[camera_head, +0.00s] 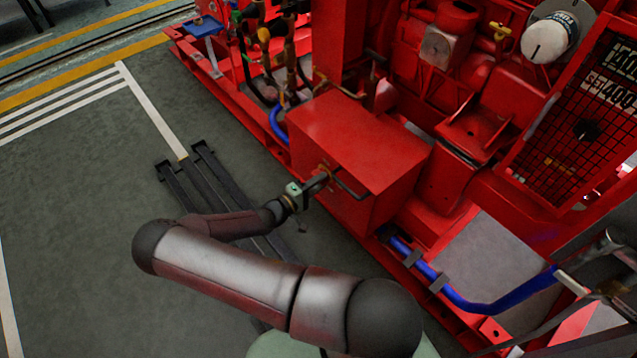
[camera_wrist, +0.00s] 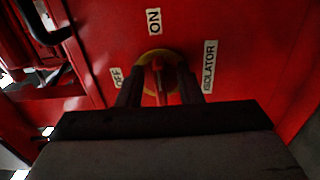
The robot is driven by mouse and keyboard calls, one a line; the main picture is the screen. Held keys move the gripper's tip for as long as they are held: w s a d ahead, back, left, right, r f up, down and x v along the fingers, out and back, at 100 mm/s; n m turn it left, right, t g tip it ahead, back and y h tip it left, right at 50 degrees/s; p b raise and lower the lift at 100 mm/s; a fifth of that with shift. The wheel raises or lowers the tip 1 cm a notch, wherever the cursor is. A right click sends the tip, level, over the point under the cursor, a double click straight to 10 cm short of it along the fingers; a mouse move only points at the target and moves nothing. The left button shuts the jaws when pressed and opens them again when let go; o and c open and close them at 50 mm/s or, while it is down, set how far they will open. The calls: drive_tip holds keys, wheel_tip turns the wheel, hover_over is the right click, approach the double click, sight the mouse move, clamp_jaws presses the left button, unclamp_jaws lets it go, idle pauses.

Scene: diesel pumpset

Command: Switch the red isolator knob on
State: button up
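The red isolator knob (camera_wrist: 158,75) sits on a round yellow plate (camera_wrist: 147,57) on a red panel in the wrist view. An ON label (camera_wrist: 154,21) is above it, an OFF label (camera_wrist: 118,77) is to its left and an ISOLATOR label (camera_wrist: 209,66) is to its right. The knob's grip looks roughly upright in this view, but its lower part is dark and partly hidden. My gripper (camera_wrist: 160,84) has one finger on each side of the knob, with a gap between them. In the head view my gripper (camera_head: 324,178) is at the red box's front, largely covering the knob.
The red box (camera_head: 345,135) has a dark bar handle (camera_head: 350,188) close to my gripper. Blue pipes (camera_head: 470,300) and red machinery stand to the right and behind. The grey floor (camera_head: 90,220) at the left is mostly clear, apart from dark rails (camera_head: 205,190).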

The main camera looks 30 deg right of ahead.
drive_tip(key=p+v, duration=0.2)
drive_tip(key=v, duration=1.5)
drive_tip(key=shift+a, duration=0.2)
idle(1.4)
